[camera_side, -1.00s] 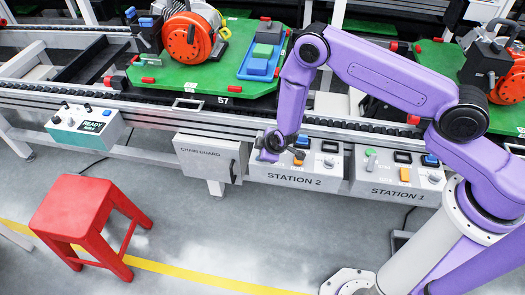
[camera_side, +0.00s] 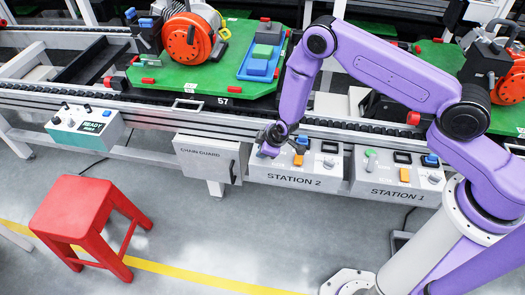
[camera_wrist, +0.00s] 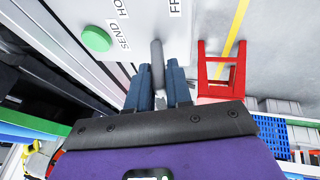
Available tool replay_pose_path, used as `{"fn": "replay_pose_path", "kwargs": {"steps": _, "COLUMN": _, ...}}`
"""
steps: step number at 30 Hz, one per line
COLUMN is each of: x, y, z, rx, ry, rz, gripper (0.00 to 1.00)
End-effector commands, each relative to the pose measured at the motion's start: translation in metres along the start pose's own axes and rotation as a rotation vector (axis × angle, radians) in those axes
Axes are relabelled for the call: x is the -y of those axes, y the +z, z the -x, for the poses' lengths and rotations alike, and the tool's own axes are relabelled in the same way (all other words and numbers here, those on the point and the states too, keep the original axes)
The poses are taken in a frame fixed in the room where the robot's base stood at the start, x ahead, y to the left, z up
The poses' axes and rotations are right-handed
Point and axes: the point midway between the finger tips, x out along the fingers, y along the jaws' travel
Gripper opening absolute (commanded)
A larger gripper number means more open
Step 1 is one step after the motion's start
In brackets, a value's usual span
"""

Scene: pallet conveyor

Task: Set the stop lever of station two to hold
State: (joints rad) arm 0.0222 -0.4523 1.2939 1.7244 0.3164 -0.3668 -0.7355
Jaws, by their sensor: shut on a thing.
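The station two box (camera_side: 295,181) is a light grey panel with the label STATION 2, on the front of the conveyor. My gripper (camera_side: 271,138) is at its left end, with the fingers small and dark in the side view. In the wrist view my gripper (camera_wrist: 160,82) has its two blue fingers shut on a grey stop lever (camera_wrist: 157,55), whose end sticks out beyond the fingertips. Printed words, partly cut off, lie by the lever: SEND and HO to its left, FR above right. I cannot tell which mark the lever points at.
A green button (camera_wrist: 97,38) is left of the lever. The station one box (camera_side: 398,187) stands right of station two, the chain guard (camera_side: 203,158) left. A green pallet (camera_side: 170,76) carries an orange motor (camera_side: 187,38). A red stool (camera_side: 83,210) stands on open floor.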

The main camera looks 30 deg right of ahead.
Motion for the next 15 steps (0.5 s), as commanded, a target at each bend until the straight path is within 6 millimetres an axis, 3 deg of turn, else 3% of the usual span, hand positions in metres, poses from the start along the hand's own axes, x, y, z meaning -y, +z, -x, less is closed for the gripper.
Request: {"fn": "replay_pose_path", "kwargs": {"steps": 15, "x": -0.0051, "y": -0.0013, "z": 0.0002, "rx": 0.002, "ry": -0.099, "rz": -0.038, "gripper": 0.0}}
